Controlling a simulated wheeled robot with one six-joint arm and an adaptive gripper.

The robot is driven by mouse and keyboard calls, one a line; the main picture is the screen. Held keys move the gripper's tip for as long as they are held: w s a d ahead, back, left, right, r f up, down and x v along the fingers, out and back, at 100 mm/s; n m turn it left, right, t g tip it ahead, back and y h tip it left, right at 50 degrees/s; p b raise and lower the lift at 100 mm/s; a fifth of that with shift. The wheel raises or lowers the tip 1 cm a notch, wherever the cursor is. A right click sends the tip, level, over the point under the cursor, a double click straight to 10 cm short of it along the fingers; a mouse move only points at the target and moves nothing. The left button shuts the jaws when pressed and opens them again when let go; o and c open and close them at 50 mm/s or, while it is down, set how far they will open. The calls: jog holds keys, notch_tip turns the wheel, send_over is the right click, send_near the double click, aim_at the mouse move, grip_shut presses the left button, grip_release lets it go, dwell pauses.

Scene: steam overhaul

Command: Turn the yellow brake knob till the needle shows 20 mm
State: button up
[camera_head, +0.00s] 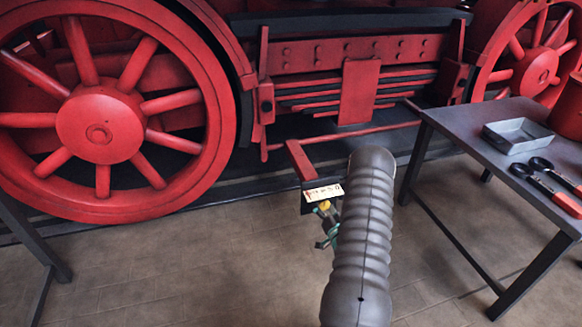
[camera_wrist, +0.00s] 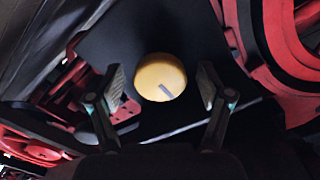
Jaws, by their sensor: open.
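The yellow brake knob (camera_wrist: 160,77) shows in the wrist view as a round disc with a grey mark toward its lower right. My gripper (camera_wrist: 158,88) is open, with one finger on each side of the knob and a gap on both sides. In the head view the knob (camera_head: 324,205) is a small yellow spot just below a pale scale plate (camera_head: 324,192), with my gripper (camera_head: 326,222) close by. The plate has dark marks, but its needle and numbers are too small to read. My grey arm hides what lies to the right.
A large red wheel (camera_head: 99,125) and the red locomotive frame (camera_head: 350,55) stand behind. A dark table (camera_head: 470,128) at the right bears a metal tray (camera_head: 517,135), tools with red handles (camera_head: 548,185) and a red container.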

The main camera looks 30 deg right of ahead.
jog(key=n+p, duration=0.4)
jog(key=n, duration=0.2)
jog(key=shift+r+n, duration=0.15)
jog(key=shift+n, duration=0.15)
jog(key=v, duration=1.4)
jog(key=w+a+r+n+g+y+b, duration=0.2)
jog(key=w+r+n+g+b, duration=0.15)
jog(key=w+r, duration=0.8)
jog(key=s+a+r+g+h+b, duration=0.1)
jog(key=a+r+g, duration=0.3)
jog(key=a+r, duration=0.6)
jog(key=shift+s+a+r+b, duration=0.2)
jog(key=shift+a+r+b, duration=0.1)
jog(key=shift+r, duration=1.8)
jog(key=shift+f, duration=0.1)
